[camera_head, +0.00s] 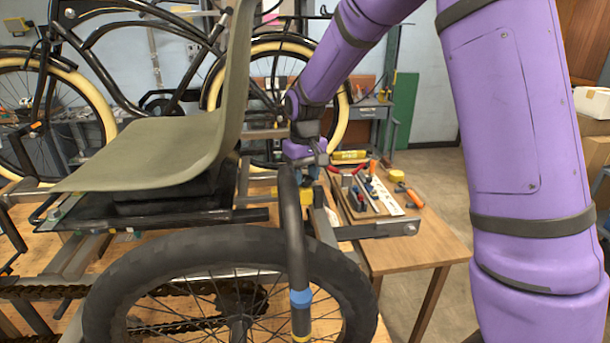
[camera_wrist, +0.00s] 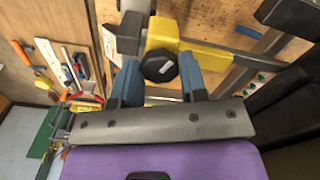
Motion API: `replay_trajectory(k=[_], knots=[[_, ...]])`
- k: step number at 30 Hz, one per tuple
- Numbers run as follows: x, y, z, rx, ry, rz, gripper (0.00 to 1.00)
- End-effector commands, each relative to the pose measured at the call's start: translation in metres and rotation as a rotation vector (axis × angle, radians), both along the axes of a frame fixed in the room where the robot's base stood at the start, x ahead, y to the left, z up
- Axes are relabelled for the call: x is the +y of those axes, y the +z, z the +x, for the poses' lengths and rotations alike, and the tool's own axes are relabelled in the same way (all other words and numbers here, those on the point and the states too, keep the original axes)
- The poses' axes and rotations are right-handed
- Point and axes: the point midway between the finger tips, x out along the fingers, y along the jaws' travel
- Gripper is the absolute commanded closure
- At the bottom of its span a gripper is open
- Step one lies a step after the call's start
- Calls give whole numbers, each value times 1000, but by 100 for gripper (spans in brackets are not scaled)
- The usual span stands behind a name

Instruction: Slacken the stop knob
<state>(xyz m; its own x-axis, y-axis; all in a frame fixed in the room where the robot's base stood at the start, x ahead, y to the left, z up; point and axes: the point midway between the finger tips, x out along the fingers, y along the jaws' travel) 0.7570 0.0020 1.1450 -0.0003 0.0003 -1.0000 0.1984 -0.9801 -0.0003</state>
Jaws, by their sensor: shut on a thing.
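The stop knob (camera_wrist: 158,66) is black, with a small white mark on its face. It sits against a yellow block (camera_wrist: 163,32) on a grey frame bar in the wrist view. My gripper (camera_wrist: 160,72) has its two blue fingers on either side of the knob, shut on it. In the head view my gripper (camera_head: 309,172) is beside the seat, behind the dark curved tube. There the knob is hidden, and only a bit of the yellow block (camera_head: 307,196) shows.
The olive seat (camera_head: 160,150) and the front wheel (camera_head: 110,290) are close on the left. The dark curved tube (camera_head: 292,225) rises in front of my gripper. A tool tray (camera_head: 395,212) lies on the wooden bench (camera_head: 440,245) to the right. A bicycle stands behind.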

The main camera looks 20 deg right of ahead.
Motion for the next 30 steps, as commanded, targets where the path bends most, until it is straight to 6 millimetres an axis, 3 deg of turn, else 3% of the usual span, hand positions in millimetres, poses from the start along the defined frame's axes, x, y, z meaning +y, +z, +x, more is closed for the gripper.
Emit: replay_trajectory(k=[9,24,25,28,30], knots=[[0,0,0,-2,110,-1,84],[0,0,0,-2,128,-1,84],[0,0,0,-2,128,-1,58],[0,0,0,-1,128,-1,35],[0,0,0,-1,128,-1,35]])
